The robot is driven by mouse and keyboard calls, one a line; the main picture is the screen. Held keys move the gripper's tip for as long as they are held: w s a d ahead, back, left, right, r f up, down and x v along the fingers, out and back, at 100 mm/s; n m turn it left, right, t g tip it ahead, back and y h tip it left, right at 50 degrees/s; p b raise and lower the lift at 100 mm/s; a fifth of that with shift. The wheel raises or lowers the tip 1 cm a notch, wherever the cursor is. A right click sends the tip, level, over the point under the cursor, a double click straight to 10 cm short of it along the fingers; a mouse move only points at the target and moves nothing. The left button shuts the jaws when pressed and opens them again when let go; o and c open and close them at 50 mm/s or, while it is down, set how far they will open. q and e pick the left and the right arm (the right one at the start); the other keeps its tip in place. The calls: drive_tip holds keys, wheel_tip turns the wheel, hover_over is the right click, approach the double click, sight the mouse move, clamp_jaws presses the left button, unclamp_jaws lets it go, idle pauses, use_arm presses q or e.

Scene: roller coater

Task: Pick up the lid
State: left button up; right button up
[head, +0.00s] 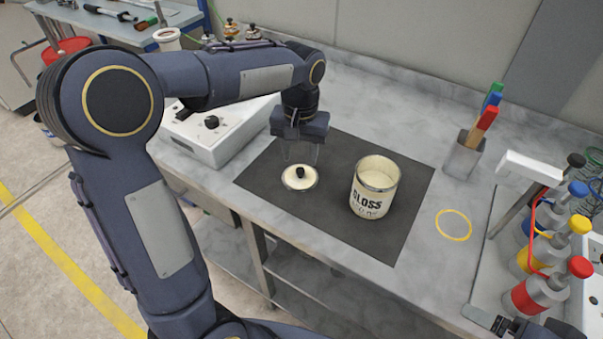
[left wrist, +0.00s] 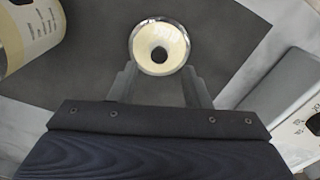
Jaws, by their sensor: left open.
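The lid (head: 299,178) is a small cream disc with a shiny rim and a black knob. It lies on the dark mat (head: 400,237), left of the cream can marked GLOSS (head: 373,190). My left gripper (head: 301,153) is open and points down above the lid. In the left wrist view the lid (left wrist: 159,48) shows just beyond and between the two open fingers (left wrist: 158,80), with its knob facing the camera. The fingers look apart from it. Part of the can (left wrist: 28,35) shows at the upper left there.
A white box with a black dial (head: 215,135) stands left of the mat. A cup of coloured-handled tools (head: 464,158) stands at the back right. Bottles with coloured caps (head: 540,292) stand at the right. A yellow ring (head: 454,225) marks bare worktop right of the mat.

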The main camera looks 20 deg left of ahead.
sight(300, 169)
use_arm(q)
wheel_tip(300, 169, down, 5)
drive_tip(key=shift+s+d+r, duration=0.1)
drive_tip(key=shift+s+r, duration=0.05)
clamp_jaws()
